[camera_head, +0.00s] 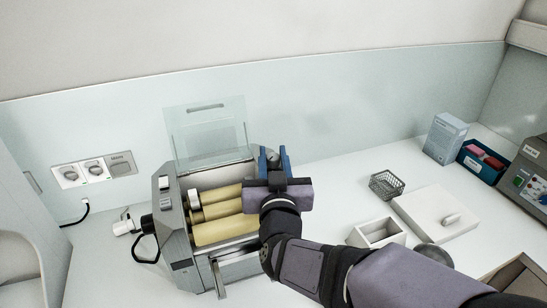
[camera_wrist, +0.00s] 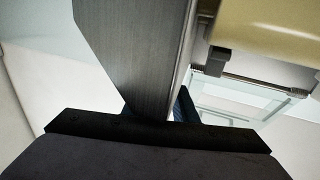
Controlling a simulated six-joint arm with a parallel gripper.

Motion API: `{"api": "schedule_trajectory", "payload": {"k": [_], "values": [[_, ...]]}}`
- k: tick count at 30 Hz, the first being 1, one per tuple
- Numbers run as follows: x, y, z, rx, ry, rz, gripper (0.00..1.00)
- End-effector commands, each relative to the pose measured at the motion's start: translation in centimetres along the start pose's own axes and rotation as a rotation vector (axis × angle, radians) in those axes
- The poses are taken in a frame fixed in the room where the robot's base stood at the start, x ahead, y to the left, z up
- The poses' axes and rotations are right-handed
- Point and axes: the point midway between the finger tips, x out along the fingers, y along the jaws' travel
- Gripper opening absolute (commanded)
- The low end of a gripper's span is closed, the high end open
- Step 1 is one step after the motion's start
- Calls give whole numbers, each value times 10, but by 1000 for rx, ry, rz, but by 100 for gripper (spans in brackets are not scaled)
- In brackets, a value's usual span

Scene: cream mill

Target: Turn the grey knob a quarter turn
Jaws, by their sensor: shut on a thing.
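The cream mill (camera_head: 225,215) is a grey machine with several cream rollers (camera_head: 226,230). My gripper (camera_head: 275,158) is at the mill's back right corner, with its blue fingers pointing away from the camera. It is shut on the small round grey knob (camera_head: 271,154), whose top shows between the fingers. The rest of the knob is hidden behind my gripper's body. In the wrist view, the mill's grey side panel (camera_wrist: 135,45) fills the middle and hides the knob. A cream roller (camera_wrist: 265,28) shows at upper right. The knob's turn angle cannot be told.
A clear guard (camera_head: 207,130) stands raised behind the rollers. Wall sockets (camera_head: 95,170) are at left. Counter between the mill and basket is free.

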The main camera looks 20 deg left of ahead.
Motion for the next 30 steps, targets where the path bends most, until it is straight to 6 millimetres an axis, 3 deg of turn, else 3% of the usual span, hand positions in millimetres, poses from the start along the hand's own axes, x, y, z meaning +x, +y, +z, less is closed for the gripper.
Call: {"api": "schedule_trajectory", "payload": {"k": [18,30], "values": [[1,-3,-4,-3,1,425,3],[1,-1,-3,0,6,553,3]]}}
